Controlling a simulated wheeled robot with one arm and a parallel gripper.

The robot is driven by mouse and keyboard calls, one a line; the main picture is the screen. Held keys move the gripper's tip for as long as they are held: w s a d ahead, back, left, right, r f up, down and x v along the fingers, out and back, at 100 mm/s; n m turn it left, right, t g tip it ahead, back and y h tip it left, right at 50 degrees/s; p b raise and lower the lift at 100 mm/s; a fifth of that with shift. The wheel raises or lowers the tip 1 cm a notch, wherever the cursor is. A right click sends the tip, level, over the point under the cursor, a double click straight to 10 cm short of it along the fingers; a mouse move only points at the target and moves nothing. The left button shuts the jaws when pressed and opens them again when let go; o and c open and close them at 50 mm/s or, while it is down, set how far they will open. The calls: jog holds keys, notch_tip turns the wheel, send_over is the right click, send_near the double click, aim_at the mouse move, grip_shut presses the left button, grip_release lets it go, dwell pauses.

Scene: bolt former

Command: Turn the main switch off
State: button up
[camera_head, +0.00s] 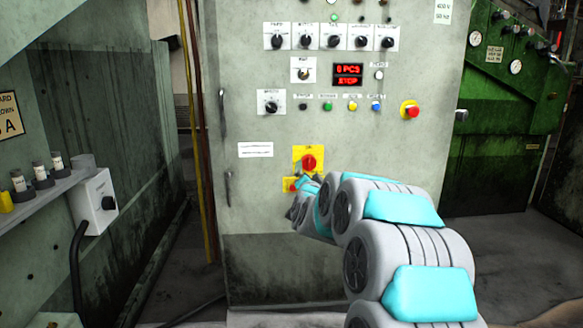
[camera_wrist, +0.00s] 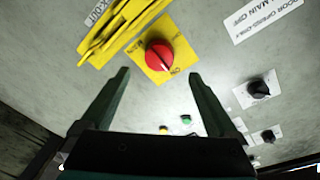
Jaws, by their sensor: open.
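The main switch is a red rotary knob (camera_head: 309,162) on a yellow plate, low on the grey cabinet front. In the wrist view the red knob (camera_wrist: 158,55) is just beyond my fingertips. A dark line on the knob runs toward its lower right edge, with small dark lettering on the plate nearby, too small to read surely. My gripper (camera_head: 299,192) is just below the switch in the head view, partly hidden by my arm. In the wrist view my gripper (camera_wrist: 158,76) is open, with nothing between its fingers and the knob centred ahead of the gap.
A ridged yellow piece (camera_wrist: 120,30) lies beside the switch plate. A white label (camera_wrist: 262,14) and a black knob (camera_wrist: 260,89) are on the right in the wrist view. A red emergency button (camera_head: 412,112) is on the cabinet, and a door handle (camera_head: 228,188) is at left.

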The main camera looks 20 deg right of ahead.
aim_at(309, 165)
jog(key=x, duration=0.7)
jog(key=shift+w+f, duration=0.1)
jog(key=shift+w+d, duration=0.15)
jog(key=shift+w, duration=0.05)
jog(key=c, duration=1.4)
